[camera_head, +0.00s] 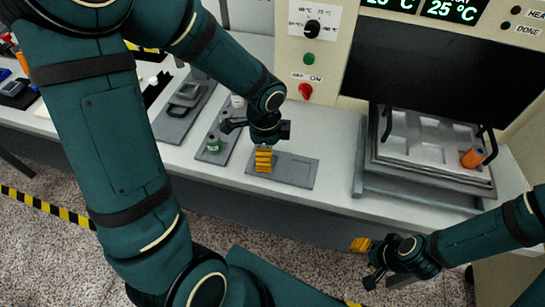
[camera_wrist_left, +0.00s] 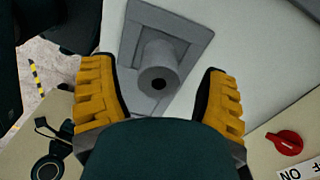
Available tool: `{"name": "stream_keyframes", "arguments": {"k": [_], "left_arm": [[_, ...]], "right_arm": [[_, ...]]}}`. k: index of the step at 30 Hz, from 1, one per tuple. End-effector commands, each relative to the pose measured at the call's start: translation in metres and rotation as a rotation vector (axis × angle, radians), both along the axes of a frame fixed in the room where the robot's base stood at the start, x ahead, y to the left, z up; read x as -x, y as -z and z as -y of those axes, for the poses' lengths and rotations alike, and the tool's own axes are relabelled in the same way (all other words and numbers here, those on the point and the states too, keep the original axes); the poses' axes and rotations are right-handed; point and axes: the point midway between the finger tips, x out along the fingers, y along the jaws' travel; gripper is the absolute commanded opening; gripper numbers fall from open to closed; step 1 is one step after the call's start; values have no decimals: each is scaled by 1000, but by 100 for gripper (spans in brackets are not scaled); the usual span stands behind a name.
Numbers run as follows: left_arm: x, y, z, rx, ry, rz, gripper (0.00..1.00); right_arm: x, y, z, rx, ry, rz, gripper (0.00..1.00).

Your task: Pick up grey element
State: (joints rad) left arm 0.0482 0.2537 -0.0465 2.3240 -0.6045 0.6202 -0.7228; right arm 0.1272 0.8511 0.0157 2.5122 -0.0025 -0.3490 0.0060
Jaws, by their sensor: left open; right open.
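The grey element (camera_wrist_left: 158,66) is a cylinder with a dark hole in its end, standing on a grey plate (camera_wrist_left: 135,14) in the left wrist view. My left gripper (camera_wrist_left: 156,78) is open, with one yellow finger on each side of the cylinder and a visible gap to both. In the head view my left gripper (camera_head: 263,160) is over the left part of the plate (camera_head: 297,171), and the grey element is hidden behind its fingers. My right gripper (camera_head: 364,245) is open and empty, low at the right in front of the table.
A green spool (camera_head: 214,144) stands on a grey holder left of my left gripper. An orange cylinder (camera_head: 473,158) sits on a metal tray (camera_head: 400,150) with black handles at the right. A control panel with a red knob (camera_head: 305,91) stands behind. The table between plate and tray is clear.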

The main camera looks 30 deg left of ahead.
Motion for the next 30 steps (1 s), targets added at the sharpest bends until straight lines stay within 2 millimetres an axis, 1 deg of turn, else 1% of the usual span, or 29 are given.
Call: {"name": "stream_keyframes", "arguments": {"k": [1, 3, 12, 13, 14, 15, 17, 18, 19, 27, 30], "left_arm": [[2, 11, -2, 0, 0, 0, 75], [4, 16, -4, 0, 0, 0, 75], [5, 17, -5, 0, 2, 1, 75], [5, 17, -5, 0, 2, 1, 69], [5, 17, -5, 0, 2, 1, 58], [5, 17, -5, 0, 2, 1, 44], [5, 17, -5, 0, 2, 1, 23], [5, 17, -5, 0, 2, 1, 9], [5, 17, -5, 0, 2, 1, 0], [5, 16, -5, 0, 2, 1, 0], [4, 9, -5, 0, 1, 3, 0]], "right_arm": [[-1, 10, 0, 0, 1, 2, 47], [-1, 15, 0, 0, 1, 3, 47], [-2, 14, 0, 1, 1, 5, 47], [-2, 14, 0, 1, 1, 5, 47], [-2, 14, 0, 1, 1, 5, 47], [-2, 14, 0, 1, 1, 5, 47], [-2, 14, 0, 1, 1, 5, 47], [-2, 14, 0, 1, 1, 5, 47], [-2, 14, 0, 1, 1, 5, 47], [-2, 14, 0, 1, 1, 5, 47], [-2, 11, 0, 1, 0, 4, 47]]}}
